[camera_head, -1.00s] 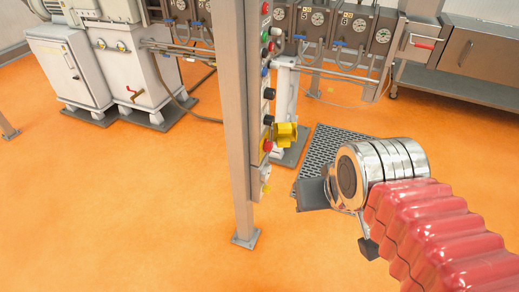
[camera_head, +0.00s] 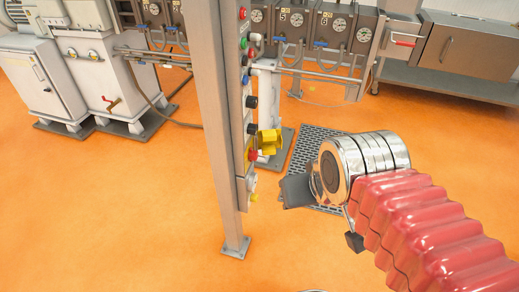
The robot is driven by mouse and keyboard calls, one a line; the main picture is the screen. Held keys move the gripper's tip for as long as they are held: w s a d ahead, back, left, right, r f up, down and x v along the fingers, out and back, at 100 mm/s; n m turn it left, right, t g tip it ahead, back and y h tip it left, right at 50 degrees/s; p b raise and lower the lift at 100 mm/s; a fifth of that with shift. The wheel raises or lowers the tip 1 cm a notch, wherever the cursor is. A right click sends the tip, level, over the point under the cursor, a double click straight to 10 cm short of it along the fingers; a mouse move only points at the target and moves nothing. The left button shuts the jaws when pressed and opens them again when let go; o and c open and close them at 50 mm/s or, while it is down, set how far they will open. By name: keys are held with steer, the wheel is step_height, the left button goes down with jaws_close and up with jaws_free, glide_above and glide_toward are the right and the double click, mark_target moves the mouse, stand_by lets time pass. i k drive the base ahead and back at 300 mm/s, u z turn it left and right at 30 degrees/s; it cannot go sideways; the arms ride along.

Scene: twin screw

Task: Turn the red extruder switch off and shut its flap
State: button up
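A narrow control panel (camera_head: 241,110) on a grey post carries several buttons and knobs in a column. A yellow flap (camera_head: 270,141) stands out from its lower part, swung open to the right. A red switch (camera_head: 252,155) sits beside the flap; its setting is too small to tell. Another red button (camera_head: 243,13) is at the panel's top. My gripper (camera_head: 324,216) is right of and below the flap, apart from it. A flat dark finger points left and a small dark tip shows lower down, with space between them. I see nothing held.
The post's foot (camera_head: 235,248) stands on the orange floor. A dark floor grate (camera_head: 318,137) lies behind my gripper. White machine cabinets (camera_head: 95,75) are at the back left, gauge boxes (camera_head: 298,22) at the back, and a metal bench (camera_head: 450,88) at the back right. The floor at front left is clear.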

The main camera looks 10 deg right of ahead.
mark_target(253, 155)
steer(key=i, duration=0.8)
steer(key=u, duration=0.05)
steer(key=k, duration=1.3)
steer(key=u, duration=0.35)
steer(key=i, duration=1.55)
steer(key=z, duration=0.55)
